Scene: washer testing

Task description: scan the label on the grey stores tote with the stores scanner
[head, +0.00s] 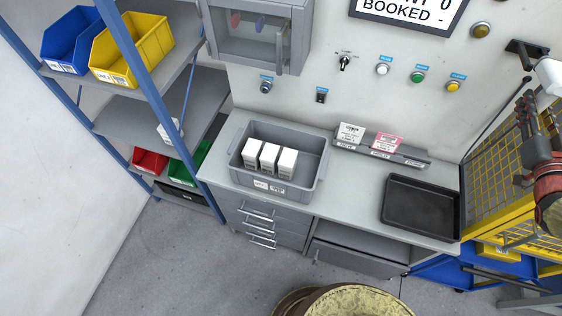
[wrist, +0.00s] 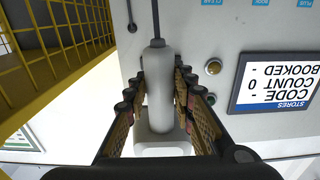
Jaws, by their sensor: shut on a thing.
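The grey stores tote (head: 315,185) sits on the bench in the head view, with several white boxes (head: 268,158) standing inside. A white label (head: 268,186) is on its front wall. My gripper (wrist: 160,75) is shut on the pale grey-white stores scanner (wrist: 159,100), its fingers on both sides of the body. A dark cable runs from the scanner's end in the wrist view. In the head view the scanner (head: 550,76) shows partly at the right edge, by a black wall bracket (head: 526,50). It is well to the right of the tote and above the bench.
A black tray (head: 420,210) and a rack with white and pink cards (head: 380,150) stand on the bench. A screen (wrist: 279,83) reads code "-", count 0, booked "-". Yellow mesh (head: 490,190) is at right. Blue-framed shelving (head: 130,60) stands at left.

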